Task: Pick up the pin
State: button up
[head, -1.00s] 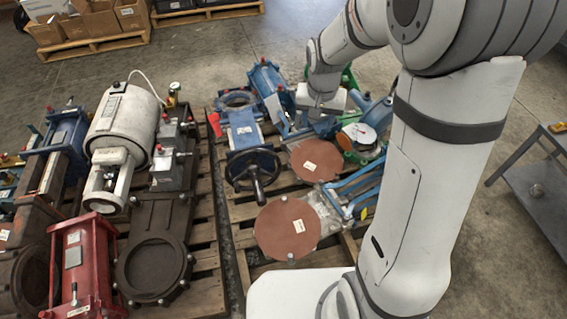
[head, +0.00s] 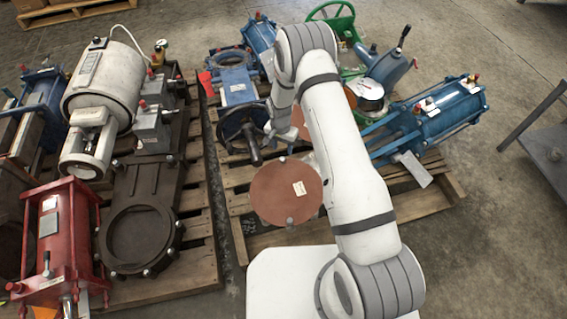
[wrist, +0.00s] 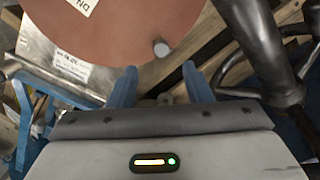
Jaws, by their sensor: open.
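A short grey pin (wrist: 161,47) stands at the rim of a reddish-brown disc (wrist: 120,35) in the wrist view, just beyond my fingertips. My gripper (wrist: 160,80) is open, with its two blue fingers apart and nothing between them. The pin lies roughly centred between the fingers but ahead of them. In the head view a small grey stub (head: 282,158) shows at the far rim of the brown disc (head: 278,192), and another (head: 290,221) at its near rim. The gripper's fingers are hard to make out there, partly behind my arm.
A blue valve with a dark handwheel (head: 240,128) stands close to the disc; the handwheel and shaft are at right in the wrist view. A red actuator (head: 60,240) and white motor (head: 103,85) stand left.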

aim_at(283, 158)
notch_tip(283, 158, down, 7)
jog(key=shift+s+r+b, duration=0.1)
jog(key=shift+r+b, duration=0.1)
jog(key=shift+b, duration=1)
jog(key=shift+r, duration=0.1)
grip_shut()
